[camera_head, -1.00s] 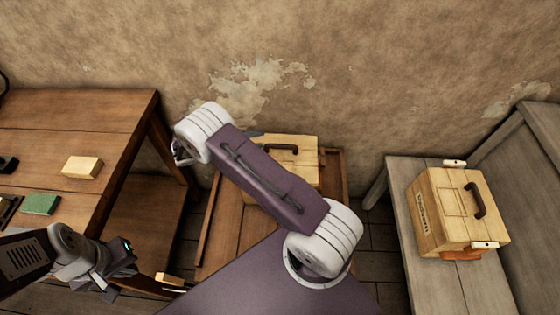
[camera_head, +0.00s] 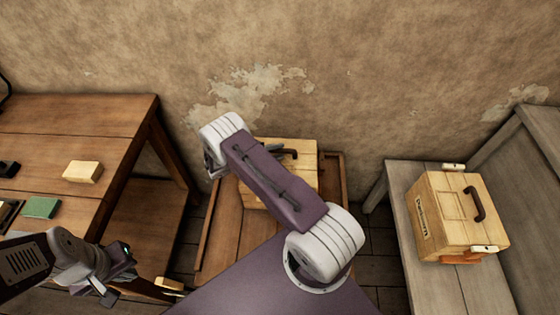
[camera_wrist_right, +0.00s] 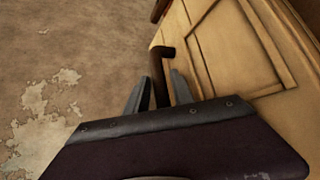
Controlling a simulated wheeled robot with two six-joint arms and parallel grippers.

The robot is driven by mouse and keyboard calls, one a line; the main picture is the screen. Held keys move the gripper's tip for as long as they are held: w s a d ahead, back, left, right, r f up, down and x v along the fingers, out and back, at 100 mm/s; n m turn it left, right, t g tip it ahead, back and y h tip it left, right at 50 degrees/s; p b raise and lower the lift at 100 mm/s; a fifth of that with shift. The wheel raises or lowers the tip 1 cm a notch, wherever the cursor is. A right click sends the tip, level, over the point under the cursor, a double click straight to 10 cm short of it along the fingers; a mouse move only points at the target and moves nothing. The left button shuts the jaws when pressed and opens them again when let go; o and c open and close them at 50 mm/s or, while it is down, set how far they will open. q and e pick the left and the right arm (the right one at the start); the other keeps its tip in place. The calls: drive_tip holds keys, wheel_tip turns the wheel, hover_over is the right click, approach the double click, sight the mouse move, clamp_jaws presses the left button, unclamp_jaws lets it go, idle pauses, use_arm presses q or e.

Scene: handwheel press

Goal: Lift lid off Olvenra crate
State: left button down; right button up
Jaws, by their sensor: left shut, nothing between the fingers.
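A pale wooden crate (camera_head: 303,180) with a dark handle (camera_head: 290,153) on its lid stands on the middle table, partly hidden by my right arm. My right gripper (camera_wrist_right: 158,88) is open in the right wrist view, its fingers on either side of the dark handle (camera_wrist_right: 157,66), with a gap visible. The lid (camera_wrist_right: 225,50) fills the right of that view. A second wooden crate (camera_head: 440,217) with a dark handle and a side label too small to read sits on the right bench. My left gripper (camera_head: 108,292) is shut and empty at lower left.
The left table (camera_head: 110,120) carries a pale block (camera_head: 83,171), a green block (camera_head: 41,207) and dark items. The grey bench (camera_head: 420,280) is at right. White latches (camera_head: 485,249) show on the right crate. The wall is close behind the middle table.

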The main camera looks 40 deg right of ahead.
clamp_jaws()
idle(1.4)
